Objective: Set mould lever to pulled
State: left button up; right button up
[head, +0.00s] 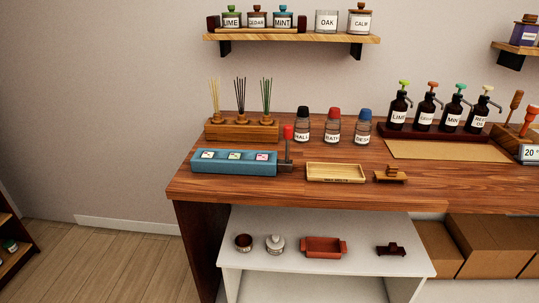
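The mould (233,162) is a long blue block with several labelled squares on top, lying near the left end of the wooden counter. At its right end stands a lever with a red knob (288,131) on a dark upright stem. The lever looks roughly upright; I cannot tell from this view which setting it is in. Neither of my grippers shows in the head view.
Behind the mould stand a wooden reed holder (241,131) and jars with black, red and blue (364,118) lids. A shallow wooden tray (335,173) and a small wooden stamp-like piece (390,175) lie to the right. Counter space in front is narrow.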

aim_at(287, 131)
jog(key=i+j, duration=0.1)
jog(key=j, duration=0.25)
jog(key=i+j, duration=0.15)
jog(key=j, duration=0.15)
jog(key=i+j, duration=0.1)
jog(key=j, duration=0.25)
jog(key=z, duration=1.65)
